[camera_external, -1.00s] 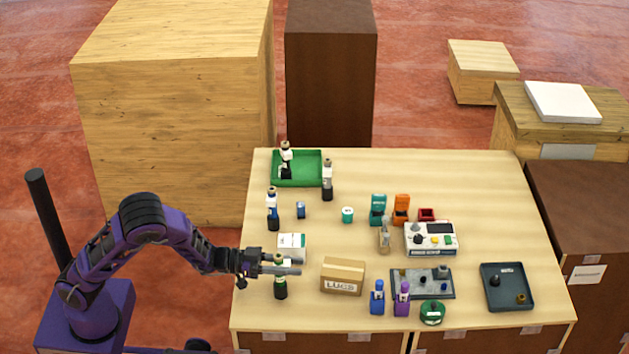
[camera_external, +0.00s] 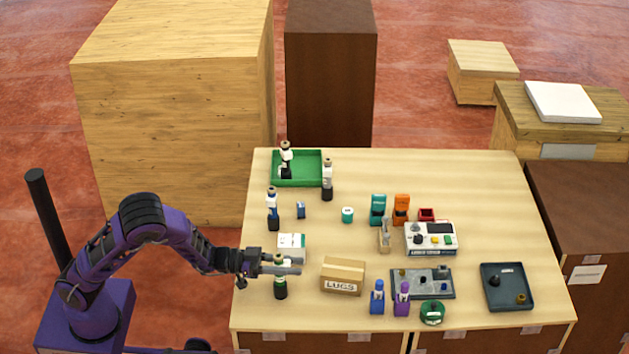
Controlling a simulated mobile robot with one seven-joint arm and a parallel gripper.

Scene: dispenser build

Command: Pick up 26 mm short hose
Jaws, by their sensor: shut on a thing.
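My gripper (camera_external: 287,266) reaches in from the left over the table's left front part.
A white-and-green box (camera_external: 292,247) stands just behind my gripper. A cardboard LUGS box (camera_external: 342,277) is to its right. Similar bottle-like pieces stand farther back, near a green tray (camera_external: 313,181). A dark tray (camera_external: 508,303) lies at right. The table's back right is clear.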

